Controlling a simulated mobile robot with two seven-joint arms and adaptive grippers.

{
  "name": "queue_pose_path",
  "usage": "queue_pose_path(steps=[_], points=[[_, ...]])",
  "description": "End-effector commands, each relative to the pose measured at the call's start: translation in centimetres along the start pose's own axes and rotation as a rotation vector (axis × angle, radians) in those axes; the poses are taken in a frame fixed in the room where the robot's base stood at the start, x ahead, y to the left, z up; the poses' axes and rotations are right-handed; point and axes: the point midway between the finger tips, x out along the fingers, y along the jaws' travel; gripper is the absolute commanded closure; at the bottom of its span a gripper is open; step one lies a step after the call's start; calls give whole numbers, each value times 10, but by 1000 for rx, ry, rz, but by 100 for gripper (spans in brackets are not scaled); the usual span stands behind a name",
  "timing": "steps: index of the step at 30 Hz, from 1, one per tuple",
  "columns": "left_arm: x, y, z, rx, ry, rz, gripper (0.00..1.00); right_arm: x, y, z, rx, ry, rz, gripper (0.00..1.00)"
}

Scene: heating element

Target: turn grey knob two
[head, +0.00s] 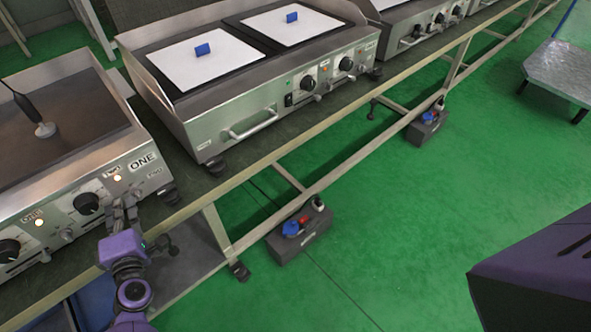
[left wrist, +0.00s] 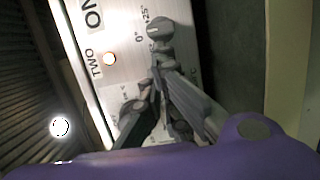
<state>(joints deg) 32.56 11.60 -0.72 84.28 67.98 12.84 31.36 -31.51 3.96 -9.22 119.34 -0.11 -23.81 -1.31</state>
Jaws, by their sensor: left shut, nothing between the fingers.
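My right gripper is not in view.
Black knobs (head: 88,203) and another small grey knob (head: 67,235) sit left of the gripper on the same panel. A second griddle (head: 200,125) stands to the right along the bench. The green floor (head: 390,240) in front is mostly clear.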

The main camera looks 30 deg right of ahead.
Motion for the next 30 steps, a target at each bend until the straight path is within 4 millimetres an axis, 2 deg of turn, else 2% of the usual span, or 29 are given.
queue_pose_path(steps=[6,17,30], points=[[1,6,3,69,1,-17,100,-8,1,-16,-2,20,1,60],[2,6,6,165,0,-41,100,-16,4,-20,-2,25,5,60],[3,12,13,299,-5,-74,100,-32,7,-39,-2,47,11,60]])
